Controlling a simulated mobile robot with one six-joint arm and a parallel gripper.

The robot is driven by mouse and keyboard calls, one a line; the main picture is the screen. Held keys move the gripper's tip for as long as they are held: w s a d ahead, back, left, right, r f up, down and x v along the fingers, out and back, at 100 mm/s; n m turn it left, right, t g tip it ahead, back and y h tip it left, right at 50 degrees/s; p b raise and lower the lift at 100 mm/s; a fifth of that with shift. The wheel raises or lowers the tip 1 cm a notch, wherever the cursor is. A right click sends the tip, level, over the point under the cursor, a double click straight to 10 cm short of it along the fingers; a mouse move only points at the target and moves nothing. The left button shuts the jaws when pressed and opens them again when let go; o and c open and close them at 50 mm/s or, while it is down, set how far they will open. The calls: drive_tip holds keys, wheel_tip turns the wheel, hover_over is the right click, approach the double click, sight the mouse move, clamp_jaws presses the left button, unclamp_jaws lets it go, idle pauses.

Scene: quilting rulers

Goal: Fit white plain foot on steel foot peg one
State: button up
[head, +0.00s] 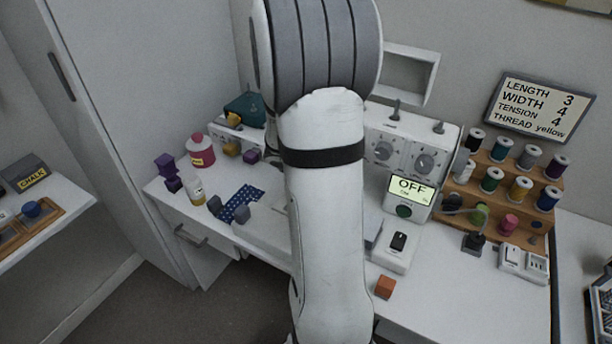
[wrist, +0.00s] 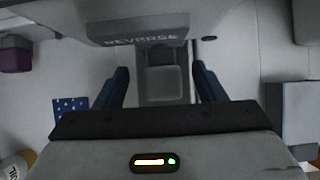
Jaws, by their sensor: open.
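My gripper (wrist: 160,78) shows in the wrist view with its two dark blue fingers apart. No held object shows between them. Beyond the fingers is a grey stepped part (wrist: 161,84) of the sewing machine, below a bar lettered REVERSE (wrist: 141,40). In the head view my own arm covers my gripper and the middle of the machine (head: 394,137). I cannot pick out the white plain foot or steel foot peg one for certain in either view. A low white holder (head: 228,128) with yellow and purple pieces stands at the back left.
A wooden spool rack (head: 468,187) stands at the right of the table. The machine's display (head: 412,188) reads OFF. An orange block (head: 385,287) lies near the front edge. A blue dotted cloth (head: 240,204), a bottle (head: 196,190) and purple blocks (head: 166,165) are at the left.

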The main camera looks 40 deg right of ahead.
drive_tip(key=shift+x, duration=0.95)
drive_tip(key=shift+s, duration=0.1)
drive_tip(key=c, duration=1.2)
